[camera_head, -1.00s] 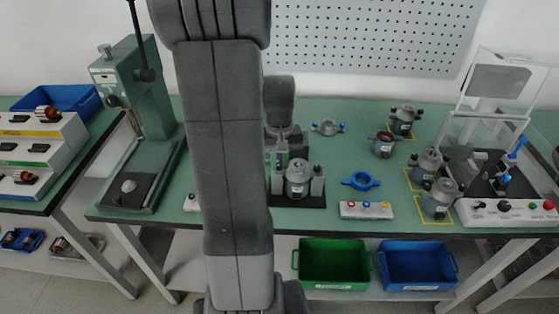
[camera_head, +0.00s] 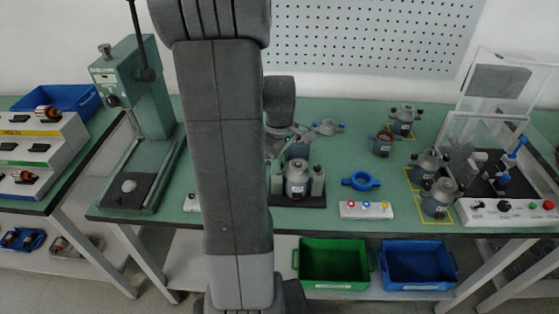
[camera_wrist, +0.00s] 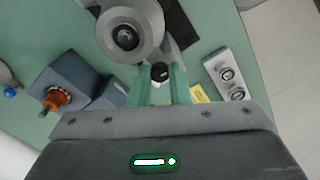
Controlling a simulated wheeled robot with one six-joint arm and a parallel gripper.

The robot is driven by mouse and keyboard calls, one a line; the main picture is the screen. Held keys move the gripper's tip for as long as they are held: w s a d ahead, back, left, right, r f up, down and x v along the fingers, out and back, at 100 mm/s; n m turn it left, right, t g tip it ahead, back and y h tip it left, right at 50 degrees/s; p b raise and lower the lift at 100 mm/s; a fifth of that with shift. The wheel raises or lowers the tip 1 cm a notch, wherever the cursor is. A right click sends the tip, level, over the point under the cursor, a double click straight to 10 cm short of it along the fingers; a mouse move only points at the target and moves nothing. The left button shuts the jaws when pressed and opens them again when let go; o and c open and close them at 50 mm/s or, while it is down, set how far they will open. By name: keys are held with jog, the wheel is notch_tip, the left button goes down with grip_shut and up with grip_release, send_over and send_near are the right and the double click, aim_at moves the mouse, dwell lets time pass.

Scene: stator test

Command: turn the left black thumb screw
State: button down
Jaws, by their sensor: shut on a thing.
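The grey cylindrical stator housing (camera_head: 297,183) stands upright in a dark-based fixture (camera_head: 299,201) near the bench's front edge. A black thumb screw (camera_head: 318,168) shows on the fixture's right post. In the wrist view, a black thumb screw (camera_wrist: 160,69) sits between the tips of my gripper (camera_wrist: 161,80), beside the round housing (camera_wrist: 126,34). My gripper's pale green fingers are shut on this screw, which I take as the left one. In the head view, my arm hides most of the fixture's left side.
A green press (camera_head: 135,110) stands left. Green (camera_head: 333,283) and blue (camera_head: 418,286) bins sit below the bench.

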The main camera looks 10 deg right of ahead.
jog(key=shift+n, duration=0.4)
jog(key=c, duration=1.3)
grip_release()
jog(key=shift+r, duration=0.1)
notch_tip(320, 180, up, 14)
jog(key=shift+f, duration=0.2)
jog(key=shift+f, duration=0.1)
notch_tip(320, 180, down, 14)
jog(key=shift+r, duration=0.15)
